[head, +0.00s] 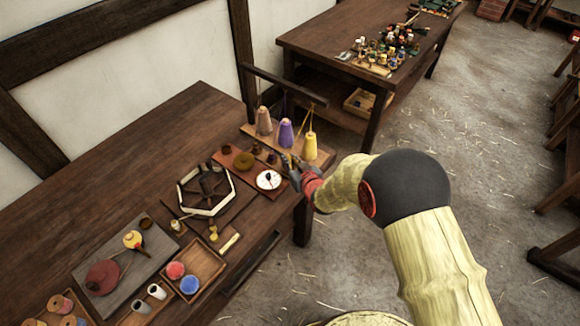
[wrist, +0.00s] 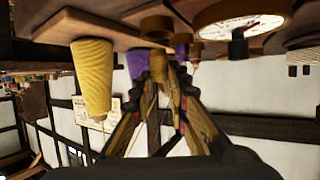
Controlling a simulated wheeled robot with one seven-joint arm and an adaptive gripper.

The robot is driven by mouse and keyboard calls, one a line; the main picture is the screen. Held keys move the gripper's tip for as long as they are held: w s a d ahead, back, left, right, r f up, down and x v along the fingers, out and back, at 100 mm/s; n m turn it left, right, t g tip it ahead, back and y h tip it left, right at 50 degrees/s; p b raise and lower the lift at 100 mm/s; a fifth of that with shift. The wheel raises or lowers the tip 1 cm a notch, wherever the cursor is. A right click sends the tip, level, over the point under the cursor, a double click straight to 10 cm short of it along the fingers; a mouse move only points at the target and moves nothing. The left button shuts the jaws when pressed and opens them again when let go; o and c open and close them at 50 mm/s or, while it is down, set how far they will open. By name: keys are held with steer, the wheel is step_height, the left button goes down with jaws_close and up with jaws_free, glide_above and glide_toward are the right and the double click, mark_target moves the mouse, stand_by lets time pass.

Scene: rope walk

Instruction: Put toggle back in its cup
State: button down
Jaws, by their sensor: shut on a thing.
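My gripper (head: 289,163) is low at the right end of the dark table, over the front edge of a reddish-brown board (head: 225,160). In the wrist view, which is upside down, its fingers (wrist: 168,62) are closed together on a small thing, most likely the toggle, that they almost fully hide. Small brown cups stand on the board: one at the left (head: 227,149), others near the gripper (head: 257,148). In the wrist view a brown cup (wrist: 157,27) shows just beyond the fingertips. I cannot tell which cup is the toggle's.
A white-faced round dial (head: 269,180) is close to the gripper. Yellow (head: 310,147), purple (head: 286,133) and tan (head: 264,121) thread cones stand behind on a plank. A hexagonal frame (head: 205,190) lies to the left. A second table (head: 310,40) is behind; floor is open at right.

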steer(key=shift+f+b, duration=0.3)
steer(key=shift+f, duration=1.05)
steer(key=shift+f, duration=0.1)
steer(key=c, duration=1.7)
jaws_free()
